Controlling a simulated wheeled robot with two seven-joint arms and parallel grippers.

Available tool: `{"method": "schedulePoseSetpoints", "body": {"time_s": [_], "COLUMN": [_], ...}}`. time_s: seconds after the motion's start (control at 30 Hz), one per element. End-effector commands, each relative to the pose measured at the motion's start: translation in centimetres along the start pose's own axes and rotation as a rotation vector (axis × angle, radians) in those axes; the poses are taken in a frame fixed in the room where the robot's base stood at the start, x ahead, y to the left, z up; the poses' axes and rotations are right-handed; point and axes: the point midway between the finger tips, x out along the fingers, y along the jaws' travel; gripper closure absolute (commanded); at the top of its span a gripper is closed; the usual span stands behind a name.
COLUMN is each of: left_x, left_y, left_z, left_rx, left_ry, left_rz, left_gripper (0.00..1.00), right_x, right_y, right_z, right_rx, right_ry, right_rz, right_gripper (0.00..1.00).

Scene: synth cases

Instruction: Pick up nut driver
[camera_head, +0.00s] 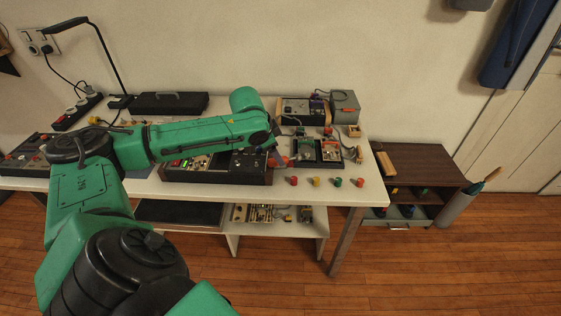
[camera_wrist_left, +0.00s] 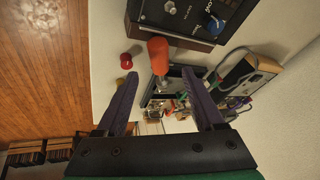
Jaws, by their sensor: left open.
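A tool with an orange-red handle, which looks like the nut driver (camera_wrist_left: 158,52), shows in the left wrist view between and just beyond my left fingertips. Its thin shaft points down the picture towards a dark tray (camera_head: 317,162). In the head view its red handle (camera_head: 278,162) shows just below the end of my left arm, by the right end of a black control panel. My left gripper (camera_wrist_left: 160,73) is open, with its two purple fingers spread apart on either side of the tool. I see no contact. My right gripper is in neither view.
The black control panel (camera_head: 215,175) lies left of the tray. Red, yellow and green knobs stand along the table's front edge, including a red one (camera_head: 293,181). A grey box (camera_head: 344,106) stands at the back right. A black case (camera_head: 169,103) lies at the back left.

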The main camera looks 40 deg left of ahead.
Motion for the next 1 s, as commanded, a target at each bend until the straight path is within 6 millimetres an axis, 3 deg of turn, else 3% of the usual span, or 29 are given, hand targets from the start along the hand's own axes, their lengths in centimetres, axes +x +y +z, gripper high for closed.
{"method": "schedulePoseSetpoints", "body": {"time_s": [0.27,0.5,0.6,0.7,1.0], "left_x": [4.8,5.2,5.2,5.2,5.0], "left_y": [0.1,0.0,0.0,0.0,-0.1], "left_z": [-0.2,-0.2,-0.1,-0.1,-0.2], "left_rx": [0.000,0.002,0.002,0.001,0.001], "left_ry": [0.001,0.001,0.000,0.000,0.000], "left_rz": [0.003,0.000,0.000,0.000,0.000], "left_gripper": [0.30,0.30,0.68,1.00,1.00], "right_x": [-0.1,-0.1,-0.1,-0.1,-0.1], "right_y": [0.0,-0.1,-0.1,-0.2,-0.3], "right_z": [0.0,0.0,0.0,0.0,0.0], "right_rx": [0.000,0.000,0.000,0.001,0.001], "right_ry": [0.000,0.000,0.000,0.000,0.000], "right_rz": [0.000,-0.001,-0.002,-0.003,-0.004], "right_gripper": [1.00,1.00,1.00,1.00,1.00]}}
